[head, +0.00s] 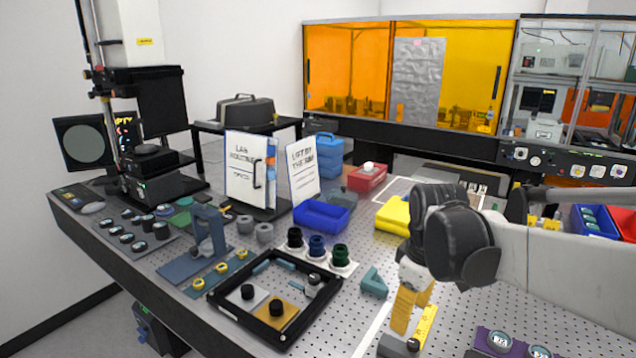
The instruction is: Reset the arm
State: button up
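My arm reaches in from the right edge, with a pale link and a dark, bulky wrist over the perforated table (360,310). My gripper (413,300) appears to be below the wrist, at the lower right of the middle. Pale and yellow parts show there, just above or in front of a small black object (398,346) at the bottom edge. I cannot tell which of these parts are fingers, whether they are apart, or whether anything is held. The wrist hides part of the table behind it.
Left of the arm are a black frame tray (228,306), a teal angle block (374,282) and a blue bin (322,216). A yellow item (393,215) lies behind the wrist. Purple holders (487,343) are at lower right. An orange-windowed enclosure (345,65) closes the back.

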jog(key=s+a+m+t, duration=0.1)
jog(key=s+m+t, duration=0.4)
jog(key=s, duration=0.8)
jog(key=m, duration=0.3)
jog(key=shift+a+r+m+t, duration=0.2)
jog(key=shift+r+m+t, duration=0.1)
jog(key=shift+m+t, duration=0.1)
dwell(1.0)
